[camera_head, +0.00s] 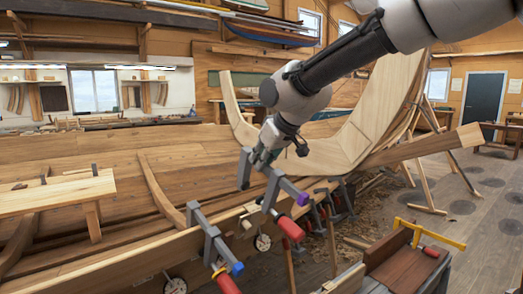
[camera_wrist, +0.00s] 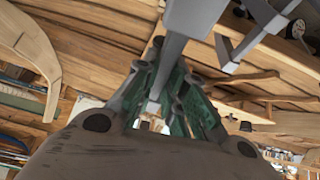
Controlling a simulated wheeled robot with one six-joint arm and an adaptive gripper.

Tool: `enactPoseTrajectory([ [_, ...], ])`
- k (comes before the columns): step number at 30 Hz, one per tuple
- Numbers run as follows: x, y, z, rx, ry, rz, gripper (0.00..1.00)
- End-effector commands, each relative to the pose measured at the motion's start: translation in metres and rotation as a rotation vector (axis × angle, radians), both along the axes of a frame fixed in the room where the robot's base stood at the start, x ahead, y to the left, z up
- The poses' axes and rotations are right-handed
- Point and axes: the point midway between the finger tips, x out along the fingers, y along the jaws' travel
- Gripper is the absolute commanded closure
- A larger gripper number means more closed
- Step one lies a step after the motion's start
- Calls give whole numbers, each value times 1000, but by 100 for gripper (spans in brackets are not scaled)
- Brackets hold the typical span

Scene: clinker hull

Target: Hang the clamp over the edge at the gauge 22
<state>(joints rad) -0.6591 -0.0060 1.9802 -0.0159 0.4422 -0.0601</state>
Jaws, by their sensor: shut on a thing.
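My gripper (camera_head: 263,158) is shut on a grey bar clamp (camera_head: 272,190) with a purple end and a red handle, above the hull's near edge (camera_head: 130,264). In the wrist view, the clamp's grey bar (camera_wrist: 172,65) runs up from between my gripper's fingers (camera_wrist: 160,95). I cannot tell whether the clamp touches the edge. A round dial gauge (camera_head: 262,243) hangs just below it on the hull side; another gauge (camera_head: 175,286) is at lower left. Their numbers are too small to read. A round dial also shows in the wrist view (camera_wrist: 297,28).
A similar clamp (camera_head: 211,242) with a blue end sits on the edge to the left. Several red-handled clamps (camera_head: 325,200) stand further right along the edge. A wooden bench (camera_head: 400,268) with a yellow tool (camera_head: 430,233) stands at lower right. A plank (camera_head: 60,195) lies across the hull at left.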

Motion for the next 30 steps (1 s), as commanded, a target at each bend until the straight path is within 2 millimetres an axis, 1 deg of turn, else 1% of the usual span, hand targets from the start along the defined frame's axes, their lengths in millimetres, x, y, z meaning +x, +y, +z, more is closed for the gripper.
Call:
enactPoseTrajectory([
  [11, 11, 7, -34, 1, -2, 1, 100],
  [18, 17, 11, -61, -5, 7, 0, 100],
  [26, 25, 16, -82, -1, 0, 1, 100],
  [30, 29, 18, -97, -3, 3, 1, 100],
])
